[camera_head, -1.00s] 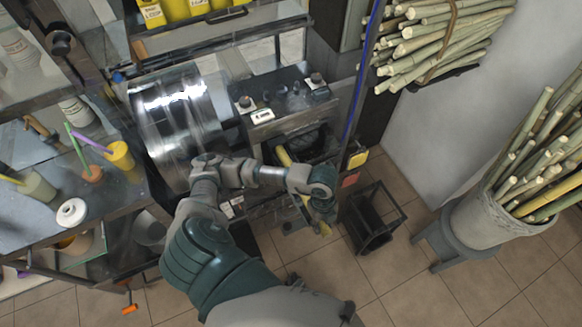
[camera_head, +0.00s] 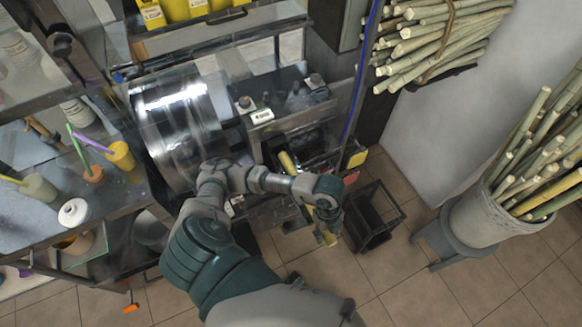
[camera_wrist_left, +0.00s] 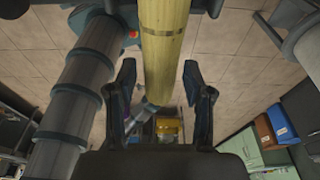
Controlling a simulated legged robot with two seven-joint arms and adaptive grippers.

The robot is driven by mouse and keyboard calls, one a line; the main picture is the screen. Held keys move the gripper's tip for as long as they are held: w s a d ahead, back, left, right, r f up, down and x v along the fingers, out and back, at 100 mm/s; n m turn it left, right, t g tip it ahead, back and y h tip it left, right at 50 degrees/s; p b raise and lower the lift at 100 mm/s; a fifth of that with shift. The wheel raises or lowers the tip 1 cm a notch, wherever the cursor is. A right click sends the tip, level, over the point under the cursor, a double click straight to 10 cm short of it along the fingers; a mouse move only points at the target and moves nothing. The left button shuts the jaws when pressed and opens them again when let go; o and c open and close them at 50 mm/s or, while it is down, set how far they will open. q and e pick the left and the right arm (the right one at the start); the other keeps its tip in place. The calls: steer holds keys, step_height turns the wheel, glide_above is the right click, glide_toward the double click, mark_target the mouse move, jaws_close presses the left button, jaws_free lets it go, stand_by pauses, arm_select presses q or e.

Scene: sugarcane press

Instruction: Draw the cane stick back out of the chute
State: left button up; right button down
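The yellow cane stick (camera_head: 288,163) runs from the dark chute (camera_head: 312,146) on the press down towards the lower right. Its lower end (camera_head: 329,237) shows below my left gripper. My left gripper (camera_head: 326,198) is over the cane in the head view, where its fingers are hard to make out. In the left wrist view the cane (camera_wrist_left: 165,45) comes in from the top and lies between the two fingers (camera_wrist_left: 160,95). The fingers stand apart, with a gap to the cane on both sides. My right gripper is not in view.
The press's shiny drum (camera_head: 178,115) is left of the chute. A black open-framed stand (camera_head: 372,218) is close to the right of my gripper. A grey bucket of canes (camera_head: 492,218) stands further right, and a bundle of canes (camera_head: 440,40) is at the top. Tiled floor is clear at the bottom.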

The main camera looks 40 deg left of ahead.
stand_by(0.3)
arm_select(q)
steer(key=v, duration=1.2)
